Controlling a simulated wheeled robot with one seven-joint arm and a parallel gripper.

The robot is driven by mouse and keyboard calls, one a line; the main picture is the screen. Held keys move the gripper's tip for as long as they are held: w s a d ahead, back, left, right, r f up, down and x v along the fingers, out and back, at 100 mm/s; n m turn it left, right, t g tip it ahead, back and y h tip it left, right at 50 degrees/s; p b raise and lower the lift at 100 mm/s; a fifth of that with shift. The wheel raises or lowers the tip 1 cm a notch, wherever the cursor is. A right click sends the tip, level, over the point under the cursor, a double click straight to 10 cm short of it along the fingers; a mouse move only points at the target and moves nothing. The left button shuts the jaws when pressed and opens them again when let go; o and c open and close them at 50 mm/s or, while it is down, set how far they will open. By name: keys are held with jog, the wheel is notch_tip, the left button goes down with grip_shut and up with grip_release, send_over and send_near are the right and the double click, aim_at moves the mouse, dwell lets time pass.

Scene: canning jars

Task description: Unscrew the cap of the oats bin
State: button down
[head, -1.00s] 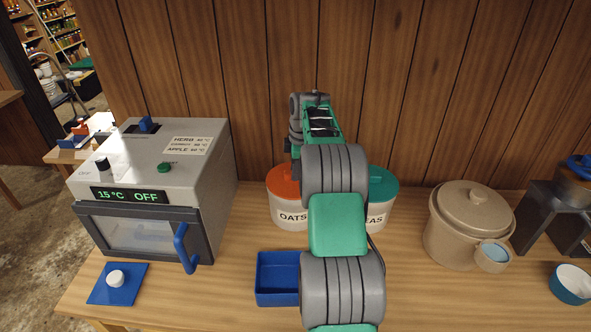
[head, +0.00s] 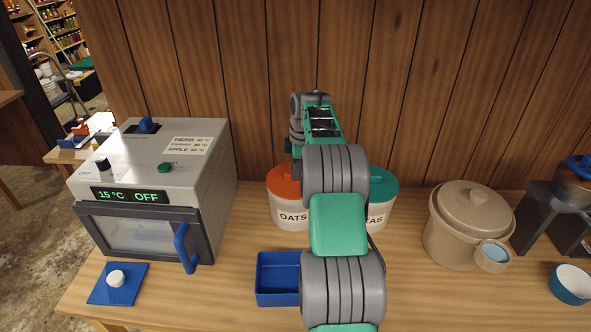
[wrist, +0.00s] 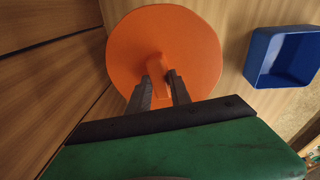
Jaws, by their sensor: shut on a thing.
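The oats bin (head: 289,217) is a white tub with an "OATS" label and an orange cap (head: 283,181), standing at the back of the counter by the wood wall. In the wrist view the cap (wrist: 185,45) is a round orange disc with a raised bar handle (wrist: 157,70) across its middle. My gripper (wrist: 161,88) is shut on that handle, one finger on each side. The cap sits on the bin in the head view. My arm hides the gripper and part of the cap there.
A second bin with a green cap (head: 382,185) stands close to the right, partly behind my arm. A blue tray (head: 277,304) lies in front. A grey oven (head: 150,190) stands left. A beige crock (head: 455,238) stands right.

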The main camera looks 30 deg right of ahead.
jog(key=shift+d+r+n+p, duration=0.1)
jog(key=shift+n+p, duration=0.3)
jog(key=shift+n, duration=0.8)
jog(key=shift+n+y, duration=0.4)
jog(key=shift+n, duration=0.5)
jog(key=n+p, duration=0.3)
jog(key=shift+r+g, duration=0.1)
jog(key=shift+g, duration=0.2)
jog(key=shift+n+y+p, duration=0.3)
jog(key=shift+n, duration=0.3)
jog(key=shift+f, duration=0.3)
jog(key=c, duration=1.1)
grip_release()
jog(key=shift+r, duration=0.1)
